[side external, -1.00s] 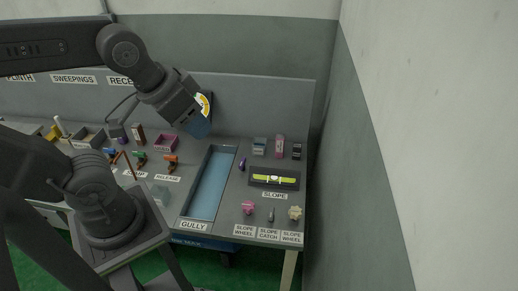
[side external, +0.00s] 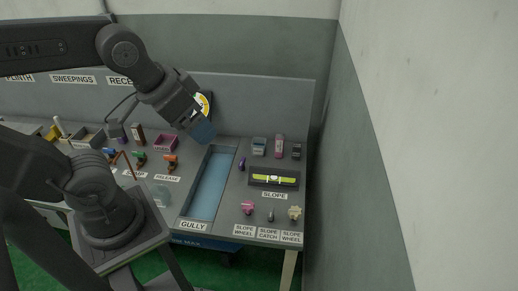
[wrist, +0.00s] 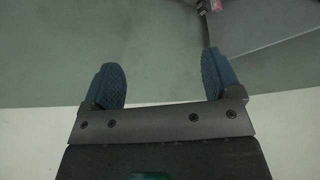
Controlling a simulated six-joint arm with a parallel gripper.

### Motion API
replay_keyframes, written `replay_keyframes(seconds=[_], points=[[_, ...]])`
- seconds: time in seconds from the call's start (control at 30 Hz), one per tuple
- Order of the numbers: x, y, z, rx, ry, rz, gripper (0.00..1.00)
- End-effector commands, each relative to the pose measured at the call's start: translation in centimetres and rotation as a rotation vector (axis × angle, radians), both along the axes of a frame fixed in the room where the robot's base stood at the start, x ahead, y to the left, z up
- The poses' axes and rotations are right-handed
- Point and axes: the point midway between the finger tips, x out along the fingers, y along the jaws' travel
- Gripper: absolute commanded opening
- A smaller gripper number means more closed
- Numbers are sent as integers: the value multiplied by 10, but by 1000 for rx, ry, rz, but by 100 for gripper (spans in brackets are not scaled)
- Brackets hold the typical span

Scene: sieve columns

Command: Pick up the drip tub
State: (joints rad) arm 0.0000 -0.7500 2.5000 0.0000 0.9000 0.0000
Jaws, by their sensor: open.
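A small pale, see-through tub (side external: 161,196) stands on the bench left of the gully, close to my arm's base; it may be the drip tub, but no readable label confirms this. My gripper (side external: 203,132) is high above the back of the bench, behind and above the far end of the gully, well apart from that tub. In the wrist view its two blue fingers (wrist: 163,80) are spread wide with nothing between them. The tub does not show in the wrist view.
The blue-floored gully (side external: 209,184) lies mid-bench. Right of it are a slope tray with a yellow-green level (side external: 273,179), a pink wheel (side external: 248,208) and a pale wheel (side external: 294,213). A magenta tray (side external: 165,143) and coloured clamps stand left. A wall bounds the right.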

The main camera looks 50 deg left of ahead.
Motion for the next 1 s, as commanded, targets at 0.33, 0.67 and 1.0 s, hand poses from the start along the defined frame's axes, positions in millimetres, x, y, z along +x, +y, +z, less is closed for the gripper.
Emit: replay_keyframes(seconds=[0.33,0.67,1.0], points=[[5,1,2,-1,4,8,89],[101,32,16,-22,77,163,89],[229,99,-29,-56,163,367,89]])
